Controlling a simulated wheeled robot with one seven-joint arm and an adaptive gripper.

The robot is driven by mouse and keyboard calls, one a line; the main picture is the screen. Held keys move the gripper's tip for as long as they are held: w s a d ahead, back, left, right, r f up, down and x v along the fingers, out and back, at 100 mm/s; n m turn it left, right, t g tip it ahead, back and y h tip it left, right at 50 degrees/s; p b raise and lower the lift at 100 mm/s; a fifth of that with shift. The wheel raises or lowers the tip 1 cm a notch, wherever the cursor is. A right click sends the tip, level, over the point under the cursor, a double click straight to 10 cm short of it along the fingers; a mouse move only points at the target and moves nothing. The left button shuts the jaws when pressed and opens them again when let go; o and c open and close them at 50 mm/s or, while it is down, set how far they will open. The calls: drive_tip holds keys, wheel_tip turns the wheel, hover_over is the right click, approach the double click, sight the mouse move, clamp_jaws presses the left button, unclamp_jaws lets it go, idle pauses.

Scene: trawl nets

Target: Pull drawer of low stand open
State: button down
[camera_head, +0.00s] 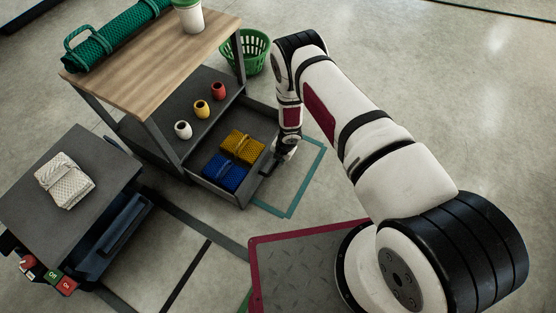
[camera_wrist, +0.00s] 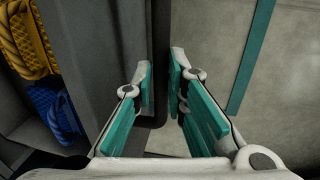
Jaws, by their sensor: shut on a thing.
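The wooden-topped stand (camera_head: 165,62) is at the upper left in the head view. Its grey drawer (camera_head: 217,192) is pulled out at the bottom, with a blue net bundle (camera_head: 226,172) and a yellow net bundle (camera_head: 243,146) inside. My gripper (camera_head: 270,166) is at the drawer's front. In the wrist view, the teal-padded fingers of my gripper (camera_wrist: 162,85) are on either side of the dark handle (camera_wrist: 161,50) and shut on it. The drawer's front panel (camera_wrist: 105,40) is left of the fingers.
A lower grey stand (camera_head: 105,165) with a white folded net (camera_head: 64,180) is at the left. Small white, yellow and red jars stand on the shelf above the drawer. A green basket (camera_head: 257,62) is behind. Floor right of the drawer is open, marked with teal tape (camera_head: 308,180).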

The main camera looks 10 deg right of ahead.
drive_tip(key=c, duration=1.6)
unclamp_jaws()
wheel_tip(320, 180, up, 12)
drive_tip(key=s+d, duration=0.1)
drive_tip(key=shift+s+d+f, duration=0.15)
drive_tip(key=shift+s+d, duration=0.1)
drive_tip(key=shift+d, duration=0.15)
